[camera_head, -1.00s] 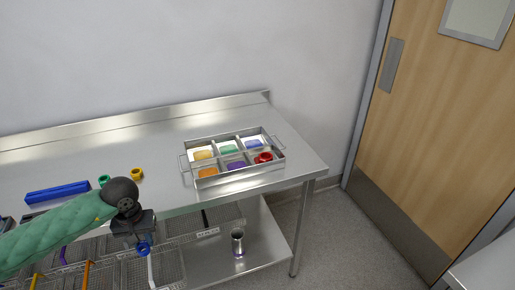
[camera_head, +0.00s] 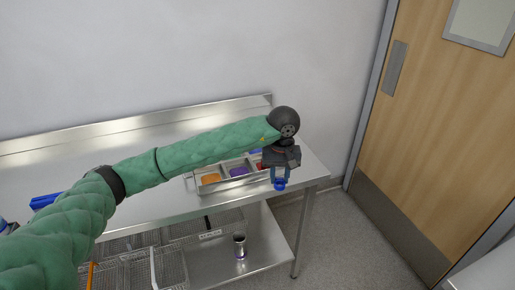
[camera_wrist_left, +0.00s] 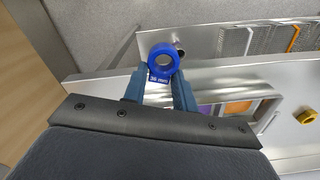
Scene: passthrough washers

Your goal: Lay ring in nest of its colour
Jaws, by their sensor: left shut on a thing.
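My left gripper (camera_head: 280,178) is shut on a blue ring (camera_head: 280,185) and holds it at the right end of the bench, in front of the tray. In the left wrist view the blue ring (camera_wrist_left: 163,60) sits between the fingertips, with a "36 mm" label below it. The tray (camera_head: 215,189) has coloured nests; the orange nest (camera_head: 210,178) and purple nest (camera_head: 239,171) show. A red piece (camera_head: 259,166) shows at the tray's right. My arm hides much of the back row; a bit of blue (camera_head: 255,150) shows there. My right gripper is not in view.
A blue bar (camera_head: 45,200) lies at the bench's left. Wire baskets (camera_head: 185,268) and a metal cup (camera_head: 239,246) are below the bench top.

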